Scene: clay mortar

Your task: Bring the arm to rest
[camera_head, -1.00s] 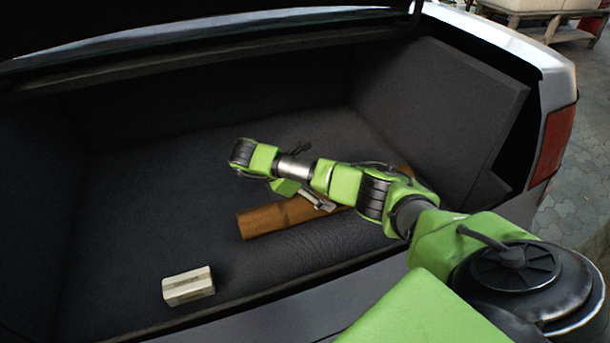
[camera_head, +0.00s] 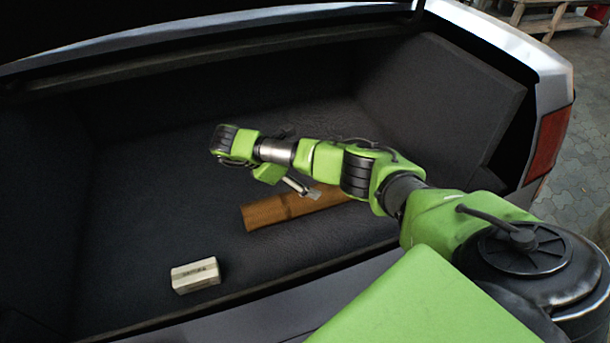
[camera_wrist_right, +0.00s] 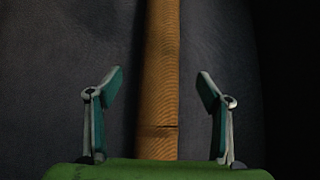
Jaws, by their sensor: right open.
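My right arm (camera_head: 325,160) is green and black and reaches from the lower right over an open car trunk. My right gripper (camera_head: 302,188) points down and to the right, above a brown wooden piece (camera_head: 283,209) on the trunk floor. In the right wrist view the gripper (camera_wrist_right: 158,90) is open, its two fingers wide apart and empty. The wooden piece (camera_wrist_right: 158,70) runs lengthwise between and beyond them, apart from both fingers. My arm hides the right end of the wood in the head view. My left gripper is not in view.
A small pale box (camera_head: 195,275) with dark print sits near the trunk's front edge. The dark trunk floor (camera_head: 150,205) is bare at the left. The trunk's side panel (camera_head: 450,100) and front sill (camera_head: 240,300) bound the space.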

